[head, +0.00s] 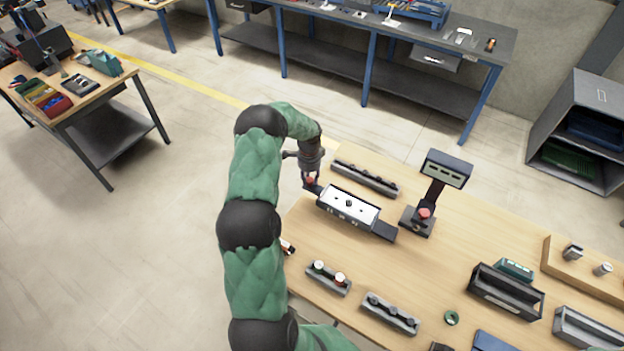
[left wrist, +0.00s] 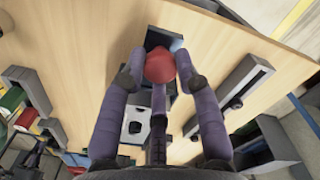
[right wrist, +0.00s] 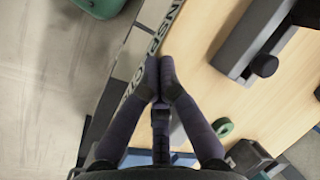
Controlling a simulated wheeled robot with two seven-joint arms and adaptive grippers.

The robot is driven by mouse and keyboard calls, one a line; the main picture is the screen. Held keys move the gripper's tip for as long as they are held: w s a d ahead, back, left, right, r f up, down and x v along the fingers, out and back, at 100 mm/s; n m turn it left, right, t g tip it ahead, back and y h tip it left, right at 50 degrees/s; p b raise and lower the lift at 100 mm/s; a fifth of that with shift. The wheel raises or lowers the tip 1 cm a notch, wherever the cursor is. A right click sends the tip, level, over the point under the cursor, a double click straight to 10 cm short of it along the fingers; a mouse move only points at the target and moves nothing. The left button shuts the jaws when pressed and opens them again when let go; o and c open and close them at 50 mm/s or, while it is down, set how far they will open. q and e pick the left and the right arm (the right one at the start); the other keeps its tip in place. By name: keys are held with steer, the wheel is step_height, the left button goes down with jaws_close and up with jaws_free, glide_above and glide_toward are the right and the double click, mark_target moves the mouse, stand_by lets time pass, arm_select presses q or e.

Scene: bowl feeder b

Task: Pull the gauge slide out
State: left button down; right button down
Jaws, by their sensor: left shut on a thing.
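The gauge (head: 365,209) is a block with a white top, lying near the far left edge of the wooden table. A dark slide shows at both its ends, with its right end (head: 384,231) sticking out. A red knob (head: 309,181) sits at the left end; it also shows in the left wrist view (left wrist: 159,66). My left gripper (head: 310,178) comes down from above and is shut on the red knob. Its fingers partly hide the knob. My right gripper (right wrist: 160,66) is out of the head view; in its wrist view its fingertips are together and empty near the table edge.
A dark rail (head: 366,178) lies just behind the gauge. A display stand (head: 446,169) with another red knob (head: 424,213) rises to its right. Small holders (head: 328,278) and a black tray (head: 506,292) sit nearer the front. Table between gauge and holders is mostly bare.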

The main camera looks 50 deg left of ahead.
arm_select(q)
steer(key=shift+a, duration=0.2)
steer(key=c, duration=1.2)
jaws_free()
steer(key=o, duration=0.3)
steer(key=shift+s+a, duration=0.1)
arm_select(e)
steer(key=shift+a, duration=0.2)
steer(key=shift+d, duration=0.1)
arm_select(q)
steer(key=shift+r, duration=0.35)
step_height(320, 180, up, 11)
steer(key=shift+r, duration=0.15)
arm_select(e)
steer(key=shift+r, duration=0.1)
